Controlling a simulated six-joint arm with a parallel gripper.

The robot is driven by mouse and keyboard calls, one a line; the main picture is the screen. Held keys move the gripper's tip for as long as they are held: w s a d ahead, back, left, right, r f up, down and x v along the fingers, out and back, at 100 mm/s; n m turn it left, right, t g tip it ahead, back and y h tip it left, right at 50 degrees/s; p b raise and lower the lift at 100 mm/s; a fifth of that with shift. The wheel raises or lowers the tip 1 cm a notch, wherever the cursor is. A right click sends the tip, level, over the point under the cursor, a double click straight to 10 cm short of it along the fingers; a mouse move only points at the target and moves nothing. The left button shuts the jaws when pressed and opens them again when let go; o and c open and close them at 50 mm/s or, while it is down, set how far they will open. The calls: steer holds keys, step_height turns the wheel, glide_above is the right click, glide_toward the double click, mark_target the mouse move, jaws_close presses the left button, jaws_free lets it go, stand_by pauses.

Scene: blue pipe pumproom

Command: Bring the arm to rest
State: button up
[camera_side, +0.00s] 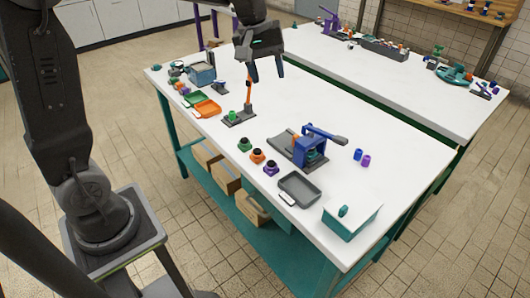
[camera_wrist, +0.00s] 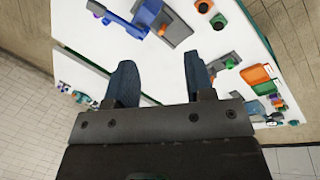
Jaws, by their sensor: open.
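My gripper (camera_side: 266,72) is in the upper middle of the side view, above the white workbench (camera_side: 210,128). Its two fingers are spread apart with nothing between them. In the wrist view my gripper (camera_wrist: 160,82) shows both dark blue fingers, parted and empty, with the bench beyond. In the side view an orange post on a dark base (camera_side: 240,117) stands on the bench below the gripper. I cannot tell exactly how far apart the two are.
A blue press (camera_side: 311,150) with a lever stands mid-bench. A second white bench (camera_side: 400,80) stands behind.

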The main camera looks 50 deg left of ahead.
steer(key=s+d+f+m+t+y, duration=0.1)
steer(key=s+d+m+t, duration=0.2)
steer(key=s+m, duration=0.6)
steer(key=s+d, duration=0.1)
steer(key=s, duration=1.1)
steer(key=shift+s+m+y, duration=0.3)
steer(key=shift+m+y, duration=0.1)
